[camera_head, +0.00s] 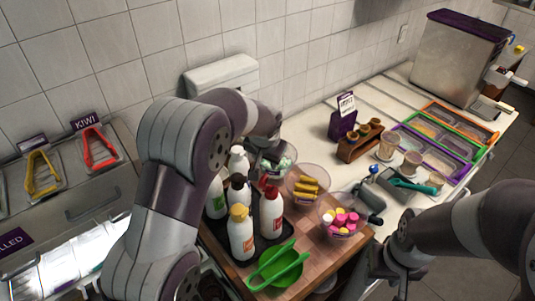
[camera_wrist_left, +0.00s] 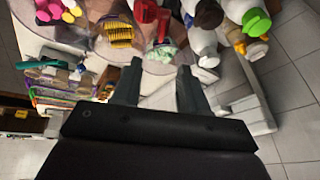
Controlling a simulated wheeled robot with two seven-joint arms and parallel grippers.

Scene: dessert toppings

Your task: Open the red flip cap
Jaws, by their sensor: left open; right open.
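A white bottle with a red cap (camera_head: 271,192) stands at the right of the bottle group in the head view. The red cap (camera_wrist_left: 148,12) also shows at the top of the left wrist view. My left gripper (camera_wrist_left: 158,66) is open and empty, its two fingers apart, with the red cap beyond the fingertips and not touched. In the head view my left arm arches over the bottles and its fingers are mostly hidden. My right gripper (camera_head: 390,270) is open at the lower right, away from the bottles; its fingers are hard to make out.
Other bottles, including a yellow-capped one (camera_head: 239,212), crowd a dark tray. A green bowl with tongs (camera_head: 275,272) lies in front. Clear bowls hold yellow pieces (camera_head: 307,186) and pink and yellow pieces (camera_head: 342,221). Free counter lies around the purple sign (camera_head: 343,125).

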